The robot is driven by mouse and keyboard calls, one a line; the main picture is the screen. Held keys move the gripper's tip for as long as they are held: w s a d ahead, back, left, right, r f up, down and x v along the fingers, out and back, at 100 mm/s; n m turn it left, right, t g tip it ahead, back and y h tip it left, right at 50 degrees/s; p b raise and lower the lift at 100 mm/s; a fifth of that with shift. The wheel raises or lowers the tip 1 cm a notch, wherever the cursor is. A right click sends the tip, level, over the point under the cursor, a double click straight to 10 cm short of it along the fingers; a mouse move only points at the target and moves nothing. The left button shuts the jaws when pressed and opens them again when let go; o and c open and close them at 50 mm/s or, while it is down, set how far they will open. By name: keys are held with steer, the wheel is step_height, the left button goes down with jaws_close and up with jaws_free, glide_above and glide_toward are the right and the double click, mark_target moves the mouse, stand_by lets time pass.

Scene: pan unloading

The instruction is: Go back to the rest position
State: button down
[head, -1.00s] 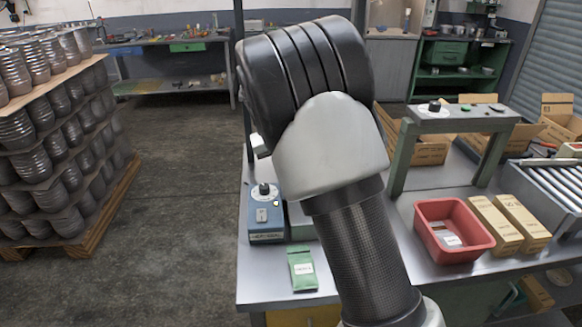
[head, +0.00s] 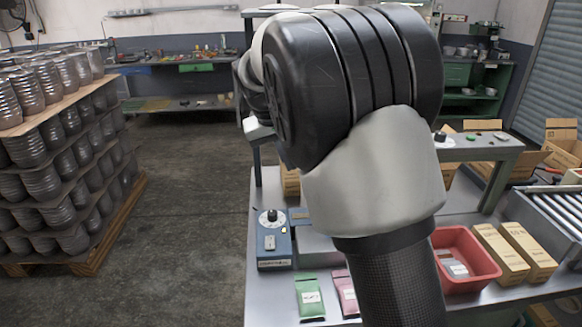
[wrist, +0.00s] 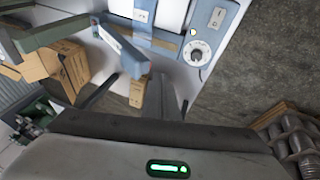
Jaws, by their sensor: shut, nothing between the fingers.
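My arm is raised in the middle of the head view, its black and light grey links blocking much of the bench. My gripper (wrist: 168,82) shows in the wrist view as dark fingers beyond the hand with its green light. It is shut and empty, apart from the things on the bench as far as I can tell. In the head view the hand is mostly hidden behind the arm.
The metal bench (head: 272,308) bears a blue device with a dial (head: 273,240), a green packet (head: 309,297), a pink packet (head: 346,292), a red bin (head: 480,268) and cardboard boxes (head: 527,251). A pallet of stacked pots (head: 60,150) stands left. The floor (head: 190,180) between is clear.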

steer(key=s+d+r+m+t+y+p, duration=0.15)
steer(key=s+d+r, duration=0.3)
steer(key=s, duration=0.75)
steer(key=s+d+r+n+g+y+p, duration=0.15)
steer(key=s+d+r+p, duration=0.35)
steer(key=s, duration=0.7)
steer(key=s+f+m+t+b, duration=0.1)
steer(key=s, duration=0.8)
steer(key=shift+a+f+t, duration=0.4)
steer(key=shift+a, duration=0.05)
